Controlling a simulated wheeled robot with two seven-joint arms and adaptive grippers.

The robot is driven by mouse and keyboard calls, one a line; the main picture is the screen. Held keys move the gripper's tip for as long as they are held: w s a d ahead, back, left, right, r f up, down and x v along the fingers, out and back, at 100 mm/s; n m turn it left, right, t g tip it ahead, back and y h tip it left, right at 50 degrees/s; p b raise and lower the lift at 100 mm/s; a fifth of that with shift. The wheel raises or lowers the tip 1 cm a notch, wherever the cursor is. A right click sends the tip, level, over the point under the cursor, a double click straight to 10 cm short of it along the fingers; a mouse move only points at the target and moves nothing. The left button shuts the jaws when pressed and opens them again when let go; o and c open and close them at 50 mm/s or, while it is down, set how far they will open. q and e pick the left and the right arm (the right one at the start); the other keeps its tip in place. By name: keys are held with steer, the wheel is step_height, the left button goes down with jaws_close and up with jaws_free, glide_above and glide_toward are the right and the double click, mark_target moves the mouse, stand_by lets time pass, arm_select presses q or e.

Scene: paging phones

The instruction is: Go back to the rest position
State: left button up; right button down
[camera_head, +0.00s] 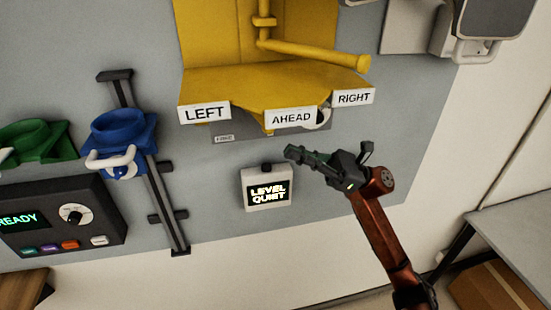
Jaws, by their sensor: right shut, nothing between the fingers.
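My right gripper (292,153) is shut and empty. It is in front of the grey wall panel (350,200), to the upper right of a small white box (267,203) whose lit screen reads "LEVEL QUIET". Its fingers point to the left, and I see a gap in the picture between them and the box. The reddish-brown right arm (385,240) comes up from the lower right. My left gripper is not in view.
A yellow housing (225,85) with labels LEFT, AHEAD and RIGHT is above. Blue (122,130) and green (35,140) holders and a dark control box (60,215) reading "READY" are at left. A grey table (510,225) is at lower right.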

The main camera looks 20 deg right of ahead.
steer(key=shift+s+d, duration=0.15)
steer(key=shift+d, duration=0.4)
